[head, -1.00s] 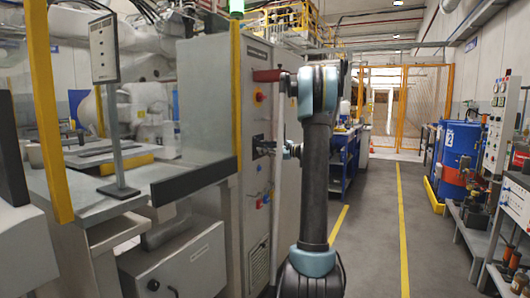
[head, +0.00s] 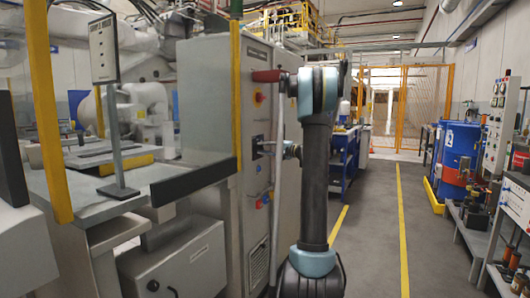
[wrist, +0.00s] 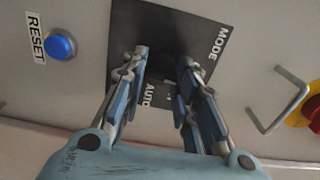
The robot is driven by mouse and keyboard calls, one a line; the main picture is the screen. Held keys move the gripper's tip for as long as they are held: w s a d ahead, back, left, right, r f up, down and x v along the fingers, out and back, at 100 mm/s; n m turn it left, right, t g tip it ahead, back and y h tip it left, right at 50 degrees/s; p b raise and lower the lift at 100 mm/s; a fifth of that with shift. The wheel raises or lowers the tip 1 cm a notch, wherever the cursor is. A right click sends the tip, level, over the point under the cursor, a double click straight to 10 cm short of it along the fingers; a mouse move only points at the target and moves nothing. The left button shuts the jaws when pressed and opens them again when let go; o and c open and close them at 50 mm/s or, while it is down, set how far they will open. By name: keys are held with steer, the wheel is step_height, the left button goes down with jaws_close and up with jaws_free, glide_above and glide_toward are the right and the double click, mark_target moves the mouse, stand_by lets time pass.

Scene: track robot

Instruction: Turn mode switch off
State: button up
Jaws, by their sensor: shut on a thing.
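The mode switch sits on a black plate (wrist: 195,28) marked MODE and AUTO in the wrist view. The plate also shows small on the grey cabinet front in the head view (head: 257,142). My gripper (wrist: 163,64) has its two fingers on either side of the dark switch knob at the plate and is shut on it. The knob is dark against the plate and partly hidden by the fingers, so I cannot tell which position it points to. The other labels are partly covered.
A blue button (wrist: 60,46) labelled RESET lies left of the plate. A metal handle (wrist: 266,128) and a red and yellow emergency stop (wrist: 305,108) lie to the right. In the head view, a sign on a post (head: 104,50) stands left, and the aisle (head: 375,230) is clear.

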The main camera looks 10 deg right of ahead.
steer(key=shift+a+n, duration=0.15)
steer(key=shift+n, duration=0.65)
steer(key=shift+s, duration=0.1)
steer(key=o, duration=1)
steer(key=shift+f, duration=0.15)
steer(key=v, duration=1.2)
